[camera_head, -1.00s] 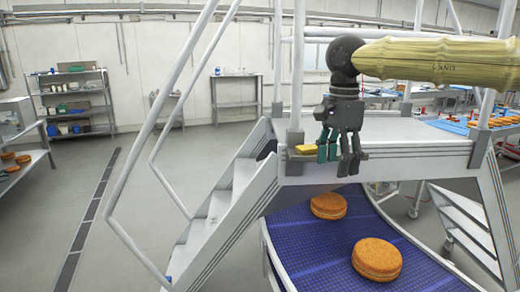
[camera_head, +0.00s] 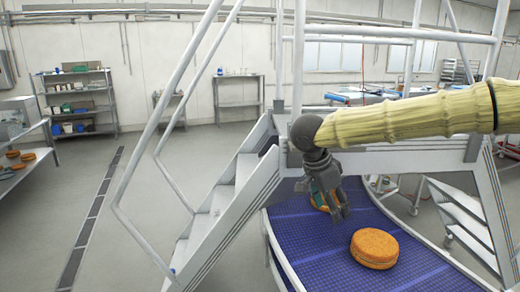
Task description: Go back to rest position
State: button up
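My arm, in a pale yellow ribbed sleeve, reaches in from the right edge. My gripper (camera_head: 338,214) is dark grey with green on its fingers. It hangs tilted over the blue conveyor belt (camera_head: 310,250), and its fingers look apart with nothing seen held. An orange-brown filled round (camera_head: 320,205) lies behind the fingers and is partly hidden by them. I cannot tell whether they touch it. Another filled round (camera_head: 375,249) lies uncovered on the belt, to the lower right of the gripper.
A grey step bridge with stairs (camera_head: 225,195) and white rails spans the belt, close behind my gripper. Shelves (camera_head: 75,103) and a metal table (camera_head: 238,98) stand at the far wall. More rounds (camera_head: 30,157) sit on a rack at left.

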notch_tip(320, 180, down, 15)
jog(key=w+n+t+h+b, duration=0.2)
jog(key=s+a+f+n+t+y+b, duration=0.1)
jog(key=s+a+f+n+t, duration=0.15)
jog(key=f, duration=0.65)
jog(key=s+a+f+n+t+y+b, duration=0.1)
jog(key=s+a+f+n+b, duration=0.15)
jog(key=f, duration=0.55)
jog(key=s+a+f+n+t+y, duration=0.15)
jog(key=s+a+f, duration=0.25)
jog(key=f, duration=0.5)
jog(key=s+d+f+n+g+y+b, duration=0.1)
jog(key=s+d+f+n+g, duration=0.15)
jog(key=s+f, duration=0.55)
jog(key=s+d+f+n+g+y, duration=0.1)
jog(key=s+d+f+y, duration=0.15)
jog(key=s+f, duration=0.55)
jog(key=s+d+f+g, duration=0.1)
jog(key=s+d, duration=0.3)
jog(key=s, duration=0.4)
jog(key=s+d+f+n+g+h, duration=0.1)
jog(key=s+d+g, duration=0.3)
jog(key=s, duration=0.5)
jog(key=shift+s+f+n+b, duration=0.3)
jog(key=shift+f+b, duration=0.1)
jog(key=shift+f, duration=0.35)
jog(key=shift+w, duration=0.1)
